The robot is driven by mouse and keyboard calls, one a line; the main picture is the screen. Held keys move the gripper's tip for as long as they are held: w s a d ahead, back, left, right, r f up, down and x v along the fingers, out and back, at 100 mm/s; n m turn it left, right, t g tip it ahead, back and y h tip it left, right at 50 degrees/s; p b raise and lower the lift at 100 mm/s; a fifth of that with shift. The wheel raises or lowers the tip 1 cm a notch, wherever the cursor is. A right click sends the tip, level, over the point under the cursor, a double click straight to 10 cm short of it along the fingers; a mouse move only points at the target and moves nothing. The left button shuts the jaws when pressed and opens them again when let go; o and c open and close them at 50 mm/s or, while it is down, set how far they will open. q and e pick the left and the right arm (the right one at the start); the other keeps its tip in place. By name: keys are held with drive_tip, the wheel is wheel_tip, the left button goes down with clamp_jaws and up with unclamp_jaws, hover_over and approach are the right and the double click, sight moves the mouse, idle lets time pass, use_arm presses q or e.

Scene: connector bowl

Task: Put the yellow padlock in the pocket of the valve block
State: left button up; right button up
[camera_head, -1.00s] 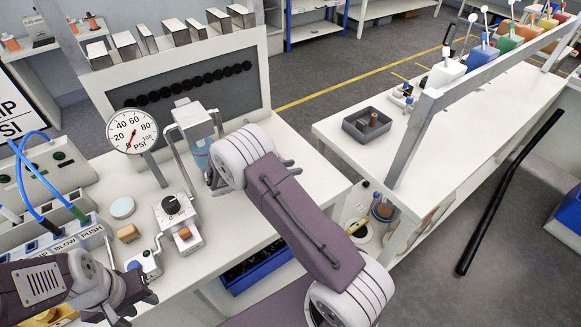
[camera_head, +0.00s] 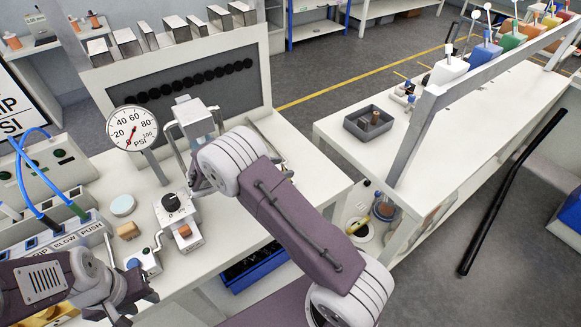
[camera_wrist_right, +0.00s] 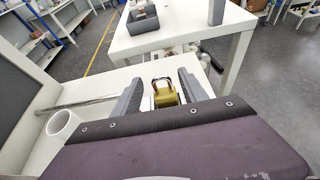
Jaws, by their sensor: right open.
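The yellow padlock (camera_wrist_right: 165,93) shows in the right wrist view, between the two grey fingers of my right gripper (camera_wrist_right: 160,92). The fingers are open, with visible room beside the padlock; contact is not clear. In the head view, my right wrist hides the padlock and most of this gripper. The valve block (camera_head: 177,213) appears to be the pale block with a black knob, on the left bench, left of my right gripper. Its pocket cannot be made out clearly. My left gripper (camera_head: 141,297) is at the lower left, near the bench's front; its finger opening is unclear.
A pressure gauge (camera_head: 132,128) stands behind the valve block. A tan block (camera_head: 128,230) and a round pale disc (camera_head: 122,205) lie left of it. A grey bin (camera_head: 368,124) sits on the right bench (camera_head: 465,135). A floor gap separates the benches.

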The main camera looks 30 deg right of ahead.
drive_tip(key=w+v, duration=0.1)
drive_tip(key=v, duration=0.6)
drive_tip(key=s+a+f+m+y, duration=0.1)
drive_tip(key=s+f+m+y, duration=0.1)
drive_tip(key=s+m+y, duration=0.4)
drive_tip(key=s+a+f+m+y, duration=0.1)
drive_tip(key=s+f+m+y, duration=0.1)
drive_tip(key=s+m+y, duration=0.5)
drive_tip(key=s+m, duration=0.5)
drive_tip(key=m, duration=0.1)
drive_tip(key=shift+s+a+f+y+b, duration=0.25)
drive_tip(key=shift+a+f+y+b, duration=0.05)
drive_tip(key=shift+a+f, duration=0.1)
drive_tip(key=shift+r, duration=0.1)
